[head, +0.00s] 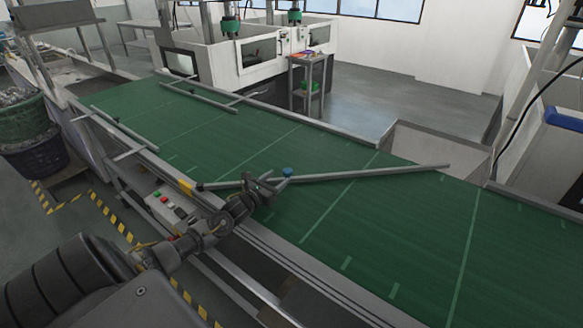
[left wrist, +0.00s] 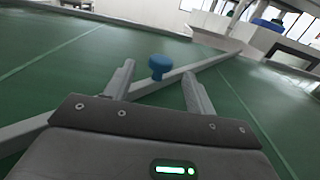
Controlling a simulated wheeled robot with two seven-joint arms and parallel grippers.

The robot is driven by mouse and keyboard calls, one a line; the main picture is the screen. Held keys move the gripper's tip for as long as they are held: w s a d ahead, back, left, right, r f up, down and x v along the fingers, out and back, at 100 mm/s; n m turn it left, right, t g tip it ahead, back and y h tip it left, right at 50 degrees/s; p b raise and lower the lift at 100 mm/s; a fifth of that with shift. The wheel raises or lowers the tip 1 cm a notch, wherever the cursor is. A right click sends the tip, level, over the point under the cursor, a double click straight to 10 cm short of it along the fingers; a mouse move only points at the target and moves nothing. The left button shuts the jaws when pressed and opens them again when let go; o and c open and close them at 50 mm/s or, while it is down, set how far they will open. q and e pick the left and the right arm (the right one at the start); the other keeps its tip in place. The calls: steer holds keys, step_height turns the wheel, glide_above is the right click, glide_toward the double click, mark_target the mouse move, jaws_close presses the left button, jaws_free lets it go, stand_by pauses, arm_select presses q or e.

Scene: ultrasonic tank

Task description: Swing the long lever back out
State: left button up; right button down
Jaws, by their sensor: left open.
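The long lever (head: 375,173) is a grey bar that reaches from a pivot at the near edge of the green conveyor belt (head: 330,215) out across the belt to the right. A blue knob (head: 287,172) stands on the lever. My left gripper (head: 270,183) is at the lever, just left of the knob. In the left wrist view the blue knob (left wrist: 160,66) shows beyond and between the two open fingers (left wrist: 157,88), with the lever (left wrist: 205,63) running diagonally behind them. I cannot tell whether a finger touches the lever. My right gripper is not in view.
Shorter grey bars (head: 125,130) sit along the belt's edges farther up. A control box with buttons (head: 170,208) hangs at the near side, below the belt. White machines (head: 245,55) stand at the back. The belt right of the lever is clear.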

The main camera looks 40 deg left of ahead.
mark_target(285, 173)
arm_select(q)
steer(key=w+p, duration=0.1)
steer(key=w, duration=0.5)
steer(key=shift+w, duration=1.15)
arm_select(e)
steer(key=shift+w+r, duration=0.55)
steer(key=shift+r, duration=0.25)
arm_select(q)
steer(key=shift+c, duration=0.2)
